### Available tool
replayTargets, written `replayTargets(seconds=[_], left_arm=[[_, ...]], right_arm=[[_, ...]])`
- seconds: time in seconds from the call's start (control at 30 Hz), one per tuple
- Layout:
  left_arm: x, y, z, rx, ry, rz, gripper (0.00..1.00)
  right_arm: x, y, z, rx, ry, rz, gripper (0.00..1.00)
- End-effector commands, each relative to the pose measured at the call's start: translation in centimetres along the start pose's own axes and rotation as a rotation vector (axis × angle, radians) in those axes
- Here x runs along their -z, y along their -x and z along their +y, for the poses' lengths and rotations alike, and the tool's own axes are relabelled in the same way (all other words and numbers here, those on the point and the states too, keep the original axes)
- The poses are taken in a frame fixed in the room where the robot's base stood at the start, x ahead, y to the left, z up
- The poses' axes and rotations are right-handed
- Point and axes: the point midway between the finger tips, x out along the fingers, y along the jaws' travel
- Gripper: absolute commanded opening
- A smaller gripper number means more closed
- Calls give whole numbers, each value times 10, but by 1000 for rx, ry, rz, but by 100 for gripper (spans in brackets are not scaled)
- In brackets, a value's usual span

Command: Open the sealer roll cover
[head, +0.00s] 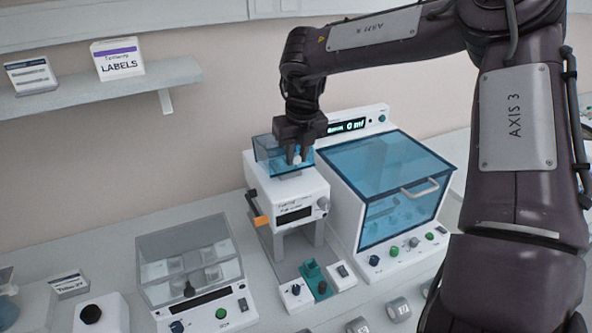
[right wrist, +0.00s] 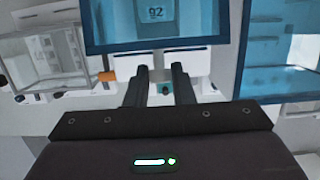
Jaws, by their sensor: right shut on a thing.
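The sealer (head: 287,205) is a white machine standing at the middle of the bench, with an orange part on its left side. Its roll cover (head: 264,149) is a clear blue box on top of it. My right gripper (head: 293,158) is at the front of the cover, pointing down, shut on a small pale part that looks like the cover's handle. In the right wrist view the blue cover (right wrist: 155,40) lies just beyond the fingers (right wrist: 158,78), with a roll marked 92 seen through it. The grip itself is partly hidden. My left gripper is not in view.
A larger machine with a blue clear lid (head: 385,165) and a handle stands close on the right. A clear-covered box device (head: 190,262) stands at the left front. A shelf (head: 110,85) with label boxes hangs on the wall at left.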

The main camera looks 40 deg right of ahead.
Motion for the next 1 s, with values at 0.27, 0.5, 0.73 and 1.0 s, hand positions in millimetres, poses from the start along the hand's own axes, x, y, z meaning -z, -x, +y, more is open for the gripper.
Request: replayTargets(seconds=[0.27, 0.5, 0.73, 1.0], left_arm=[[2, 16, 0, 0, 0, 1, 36], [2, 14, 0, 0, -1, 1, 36], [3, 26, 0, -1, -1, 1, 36], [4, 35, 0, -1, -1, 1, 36]], right_arm=[[-16, 18, 0, 1, 0, -4, 9], [-16, 17, 0, 0, 0, -3, 9], [-28, 28, 0, 1, 0, -5, 9], [-41, 36, 0, 0, 0, -4, 9]])
